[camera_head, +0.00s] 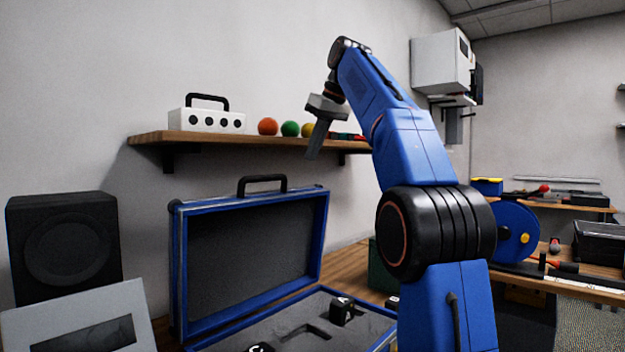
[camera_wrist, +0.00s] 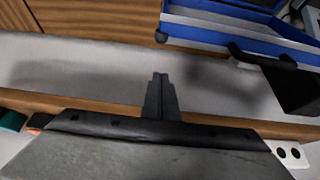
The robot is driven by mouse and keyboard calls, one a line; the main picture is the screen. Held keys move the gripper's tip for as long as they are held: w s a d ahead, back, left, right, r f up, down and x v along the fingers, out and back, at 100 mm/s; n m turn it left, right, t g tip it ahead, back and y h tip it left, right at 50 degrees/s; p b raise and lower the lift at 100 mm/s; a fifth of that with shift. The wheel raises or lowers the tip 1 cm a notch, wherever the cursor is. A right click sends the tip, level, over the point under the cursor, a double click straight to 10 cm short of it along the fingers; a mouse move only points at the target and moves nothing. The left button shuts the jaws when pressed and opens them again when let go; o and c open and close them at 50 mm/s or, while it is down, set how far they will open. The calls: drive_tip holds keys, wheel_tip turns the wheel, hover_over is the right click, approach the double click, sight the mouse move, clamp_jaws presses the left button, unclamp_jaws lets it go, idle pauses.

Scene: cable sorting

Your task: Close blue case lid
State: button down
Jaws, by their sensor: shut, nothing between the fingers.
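The blue case (camera_head: 325,289) stands open on the wooden table, with its base in front and its lid (camera_head: 250,245) raised upright at the back. The lid has a blue rim, a dark lining and a black handle (camera_head: 262,184) on top. Small black blocks lie in the grey foam of the base. My gripper (camera_head: 314,153) is shut and empty, pointing down in front of the wall shelf, above and to the right of the lid. In the wrist view, my gripper (camera_wrist: 159,82) is at the centre, and the blue lid (camera_wrist: 240,30) shows at the upper right, apart from the fingers.
A wall shelf (camera_head: 240,140) behind my gripper holds a white box with a black handle (camera_head: 206,120), an orange ball (camera_head: 267,126) and a green ball (camera_head: 290,128). A black speaker (camera_head: 65,245) stands left of the case. Another workbench with a blue reel (camera_head: 515,232) is at the right.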

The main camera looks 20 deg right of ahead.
drive_tip(key=shift+f, duration=4)
